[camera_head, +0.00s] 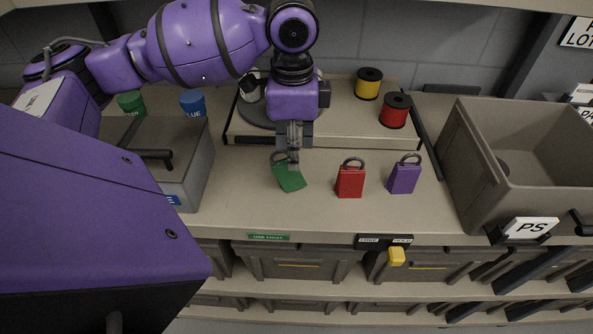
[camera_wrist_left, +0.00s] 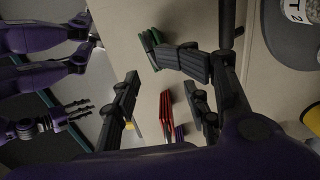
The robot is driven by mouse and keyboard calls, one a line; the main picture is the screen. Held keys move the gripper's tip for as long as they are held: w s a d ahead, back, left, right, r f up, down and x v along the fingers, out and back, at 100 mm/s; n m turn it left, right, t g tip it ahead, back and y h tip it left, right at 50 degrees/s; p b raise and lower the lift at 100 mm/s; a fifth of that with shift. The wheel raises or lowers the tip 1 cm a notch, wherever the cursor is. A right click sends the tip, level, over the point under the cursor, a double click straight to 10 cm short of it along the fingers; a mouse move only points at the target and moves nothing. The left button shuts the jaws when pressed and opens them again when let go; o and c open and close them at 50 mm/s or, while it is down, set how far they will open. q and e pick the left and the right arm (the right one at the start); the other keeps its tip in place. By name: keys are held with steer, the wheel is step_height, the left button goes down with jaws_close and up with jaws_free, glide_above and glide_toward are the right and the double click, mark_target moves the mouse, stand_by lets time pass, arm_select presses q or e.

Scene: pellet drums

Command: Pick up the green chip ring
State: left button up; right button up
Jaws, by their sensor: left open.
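The green chip ring (camera_head: 291,178), a stack of green chips on a dark loop, lies tilted on the shelf. My left gripper (camera_head: 291,160) points down over its loop end and hides part of the loop. In the left wrist view the green chips (camera_wrist_left: 149,41) show beside the tip of one finger. The fingers of my left gripper (camera_wrist_left: 160,88) are apart, with nothing clearly held between them. Whether a finger touches the ring I cannot tell. A purple arm of mine with small fingers (camera_wrist_left: 76,109) shows at the left of that view; its grip is unclear.
A red chip ring (camera_head: 350,182) and a purple one (camera_head: 403,178) stand right of the green one. A grey box (camera_head: 196,167) is on the left and an open grey bin (camera_head: 470,190) on the right. Yellow (camera_head: 368,84) and red spools (camera_head: 395,110) stand behind on a raised platform.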

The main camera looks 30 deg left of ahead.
mark_target(295, 189)
arm_select(q)
steer(key=shift+w+a+f, duration=0.1)
steer(key=shift+a+f, duration=0.2)
steer(key=shift+f, duration=0.05)
steer(key=f, duration=0.4)
steer(key=d+f, duration=0.1)
steer(key=f, duration=0.2)
steer(key=shift+s+f, duration=0.1)
steer(key=shift+s, duration=0.2)
jaws_close()
